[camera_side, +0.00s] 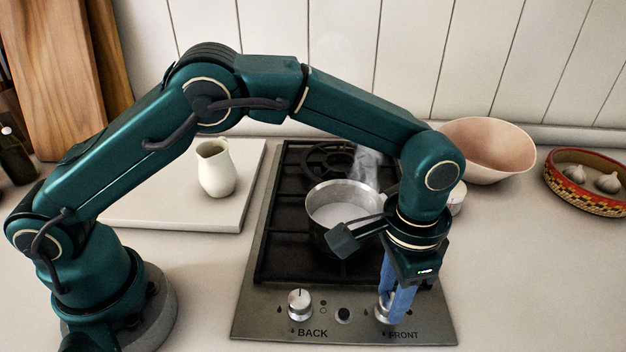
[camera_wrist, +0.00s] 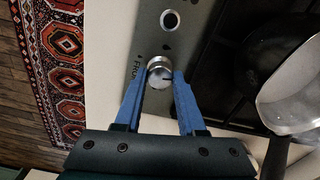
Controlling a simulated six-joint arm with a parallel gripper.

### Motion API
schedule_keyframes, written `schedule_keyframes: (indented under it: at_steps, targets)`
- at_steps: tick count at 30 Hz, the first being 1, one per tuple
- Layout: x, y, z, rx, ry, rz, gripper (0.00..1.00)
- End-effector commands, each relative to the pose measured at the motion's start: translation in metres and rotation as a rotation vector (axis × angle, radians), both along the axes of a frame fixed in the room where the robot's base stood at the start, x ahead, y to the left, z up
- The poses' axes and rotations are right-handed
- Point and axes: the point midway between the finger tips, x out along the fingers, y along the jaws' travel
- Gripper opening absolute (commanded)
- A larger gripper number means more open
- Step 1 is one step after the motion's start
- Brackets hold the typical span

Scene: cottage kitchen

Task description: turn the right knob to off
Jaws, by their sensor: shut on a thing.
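The right knob (camera_side: 382,312), silver and labelled FRONT, is on the front panel of the stove (camera_side: 262,316). My gripper (camera_side: 393,308) points down at it, and its blue fingers hide part of it. In the wrist view, the knob (camera_wrist: 160,76) sits between the tips of the two blue fingers of my gripper (camera_wrist: 158,82), which are shut on it. A dark pointer line shows on the knob face there. The left knob (camera_side: 300,302), labelled BACK, stands free with its dark mark at the top.
A steaming pot (camera_side: 340,195) of pale liquid stands on the burner grate behind the knobs, close to my wrist. A cream jug (camera_side: 216,170) stands on a board (camera_side: 150,218) to the left. A pink bowl (camera_side: 485,150) and a patterned basket (camera_side: 585,200) are at the right.

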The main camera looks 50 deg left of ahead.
Motion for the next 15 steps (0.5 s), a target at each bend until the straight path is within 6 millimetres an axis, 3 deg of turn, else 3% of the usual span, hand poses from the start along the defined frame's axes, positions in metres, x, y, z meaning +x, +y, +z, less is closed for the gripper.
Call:
schedule_keyframes:
  at_steps: [15]
  targets:
    - [-0.0013, 0.0002, 0.0011, 0.001, 0.005, -0.179, 0.0]
